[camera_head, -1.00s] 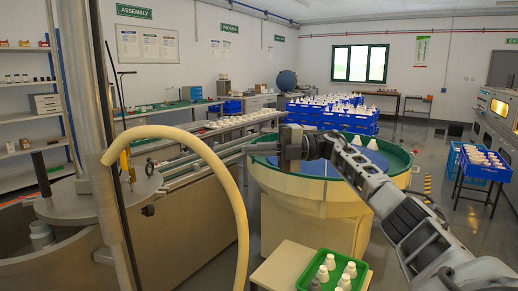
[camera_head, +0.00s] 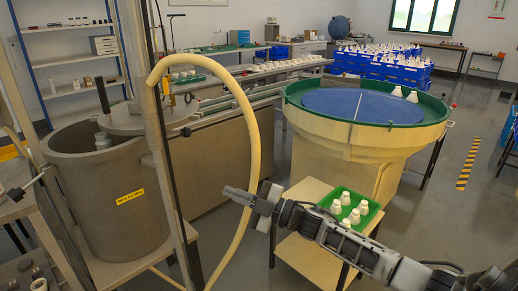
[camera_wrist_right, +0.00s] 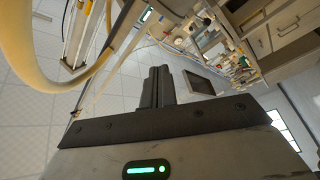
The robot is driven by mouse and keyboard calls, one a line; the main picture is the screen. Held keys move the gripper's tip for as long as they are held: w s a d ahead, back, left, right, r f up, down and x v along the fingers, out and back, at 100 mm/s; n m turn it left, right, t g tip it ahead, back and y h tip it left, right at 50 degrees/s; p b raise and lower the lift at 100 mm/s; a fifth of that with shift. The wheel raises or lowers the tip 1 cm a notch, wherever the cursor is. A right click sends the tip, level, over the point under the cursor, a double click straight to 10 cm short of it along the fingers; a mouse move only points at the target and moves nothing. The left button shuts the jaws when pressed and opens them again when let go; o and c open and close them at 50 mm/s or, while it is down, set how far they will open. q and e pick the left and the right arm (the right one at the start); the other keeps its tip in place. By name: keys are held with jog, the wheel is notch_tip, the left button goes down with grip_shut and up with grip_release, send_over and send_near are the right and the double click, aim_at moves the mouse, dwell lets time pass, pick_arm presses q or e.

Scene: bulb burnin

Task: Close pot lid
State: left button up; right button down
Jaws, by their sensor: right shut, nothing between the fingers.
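The big grey metal pot (camera_head: 105,205) with a yellow label stands at the left in the head view. Its round grey lid (camera_head: 135,122) sits at rim height, offset to the back right, so the front left of the mouth is uncovered. A pale object (camera_head: 102,140) shows in the opening. My right gripper (camera_head: 236,194) is shut and empty, in front of the pot and well to its right, apart from the lid. Its closed dark fingers (camera_wrist_right: 160,86) also show in the right wrist view. My left gripper is out of view.
A thick cream hose (camera_head: 252,130) arches between my right gripper and the pot, beside a vertical metal post (camera_head: 158,150). A small table with a green tray (camera_head: 366,220) of white pieces stands beside my right arm. A green-rimmed round feeder (camera_head: 300,100) stands behind.

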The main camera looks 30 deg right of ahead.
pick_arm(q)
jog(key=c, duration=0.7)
pick_arm(e)
jog(key=s+a+f+m+g+h, duration=0.2)
jog(key=s+a+f+m+h, duration=0.1)
jog(key=s, duration=0.5)
jog(key=s+a+f+m+g+h, duration=0.1)
jog(key=s+a+f+m+h, duration=0.2)
jog(key=s+a+f+m, duration=0.3)
jog(key=s+a+f+m+g+h, duration=0.2)
jog(key=s+f+m, duration=0.4)
jog(key=s+f, duration=0.3)
jog(key=s+a+h, duration=0.1)
jog(key=a, duration=0.1)
jog(key=shift+s+a+f+m+g, duration=0.15)
jog(key=shift+a+f+m+g, duration=0.15)
jog(key=shift+f, duration=0.05)
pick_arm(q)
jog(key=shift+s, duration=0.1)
